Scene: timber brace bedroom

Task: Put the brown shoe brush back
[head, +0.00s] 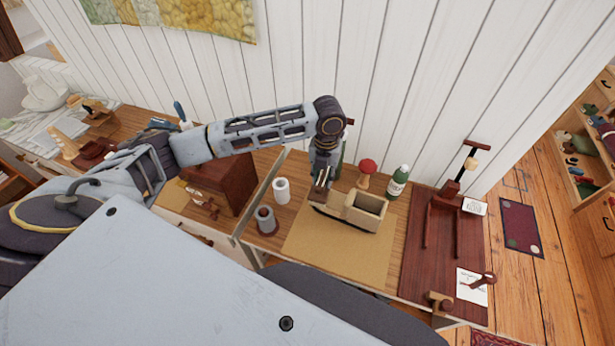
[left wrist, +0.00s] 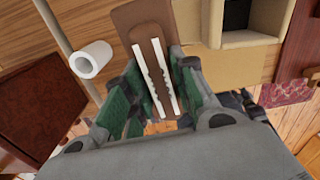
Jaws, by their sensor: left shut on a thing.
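My left gripper (head: 323,186) is over the left end of a pale wooden caddy (head: 361,219) on the tan mat. In the left wrist view my left gripper (left wrist: 155,100) has its green-padded fingers shut on the brown shoe brush (left wrist: 138,17), a brown wooden block with two white strips along it. In that view the caddy (left wrist: 212,22) is at the upper right, with a dark open compartment. The head view barely shows the brush between the fingers, and I cannot tell whether it touches the caddy. My right gripper is not in view.
A white roll (head: 281,190) and a grey-red tin (head: 266,220) stand left of the caddy. A red-topped wooden item (head: 365,173) and a green bottle (head: 398,182) stand behind it. A dark red stand (head: 443,222) is on the right. The tan mat (head: 330,252) is clear in front.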

